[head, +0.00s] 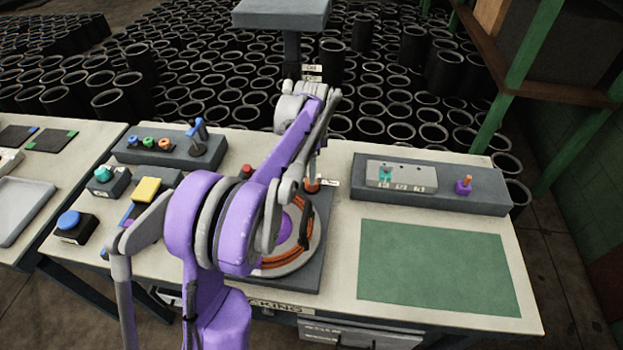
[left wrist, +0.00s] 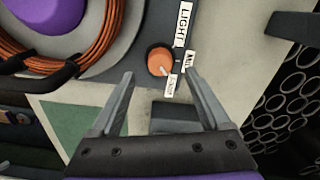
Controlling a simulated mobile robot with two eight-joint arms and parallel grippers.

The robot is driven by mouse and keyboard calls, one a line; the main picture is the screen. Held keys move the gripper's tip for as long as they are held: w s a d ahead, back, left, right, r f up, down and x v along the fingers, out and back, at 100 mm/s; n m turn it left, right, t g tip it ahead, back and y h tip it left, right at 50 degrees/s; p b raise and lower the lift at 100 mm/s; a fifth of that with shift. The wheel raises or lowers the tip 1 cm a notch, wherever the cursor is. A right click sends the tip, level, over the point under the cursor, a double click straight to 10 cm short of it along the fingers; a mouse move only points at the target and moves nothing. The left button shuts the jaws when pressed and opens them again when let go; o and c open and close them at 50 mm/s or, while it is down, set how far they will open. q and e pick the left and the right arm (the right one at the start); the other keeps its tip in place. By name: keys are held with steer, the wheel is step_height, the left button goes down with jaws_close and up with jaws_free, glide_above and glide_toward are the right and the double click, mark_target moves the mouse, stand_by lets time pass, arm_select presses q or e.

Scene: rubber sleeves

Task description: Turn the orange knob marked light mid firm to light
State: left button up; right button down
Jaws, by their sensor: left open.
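The orange knob (left wrist: 159,58) sits on a grey panel in the left wrist view, with white labels around its right side. The LIGHT label (left wrist: 184,20) is above right, the MID label (left wrist: 190,61) to the right, and a third label (left wrist: 172,85), hard to read, below. A pale mark on the knob appears to face the lower label. The knob also shows in the head view (head: 312,187), partly hidden by my arm. My left gripper (left wrist: 160,76) is open, its fingertips on either side of the knob's near edge, apparently apart from it. My right gripper is not in view.
A round plate with an orange cable coil (head: 301,240) and purple hub lies beside the knob. A grey block (head: 430,183) with a small panel stands right of it. A green mat (head: 437,267) is clear. Several coloured buttons stand at left.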

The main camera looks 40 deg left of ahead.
arm_select(q)
step_height(320, 180, down, 5)
stand_by(0.3)
jaws_close()
stand_by(0.4)
